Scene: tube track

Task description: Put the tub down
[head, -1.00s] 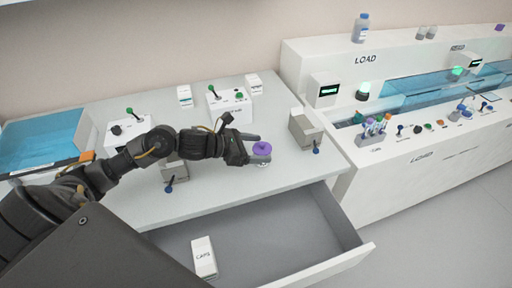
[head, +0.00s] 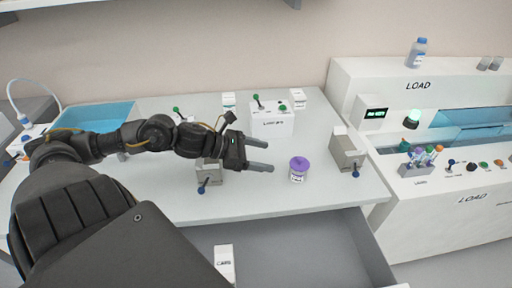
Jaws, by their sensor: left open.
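The tub (head: 298,170), white with a purple lid and a label, stands upright on the light grey bench top (head: 250,207), near the front edge. My left gripper (head: 270,156) is open and empty, just to the left of the tub and apart from it. Its two fingers point right, towards the tub. My right gripper is not in the view.
A grey box with a blue-knobbed lever (head: 347,150) stands right of the tub, and a similar box (head: 208,172) stands below my left wrist. A white control box (head: 271,118) is behind. An open drawer (head: 300,245) juts out in front, holding a white carton (head: 224,263).

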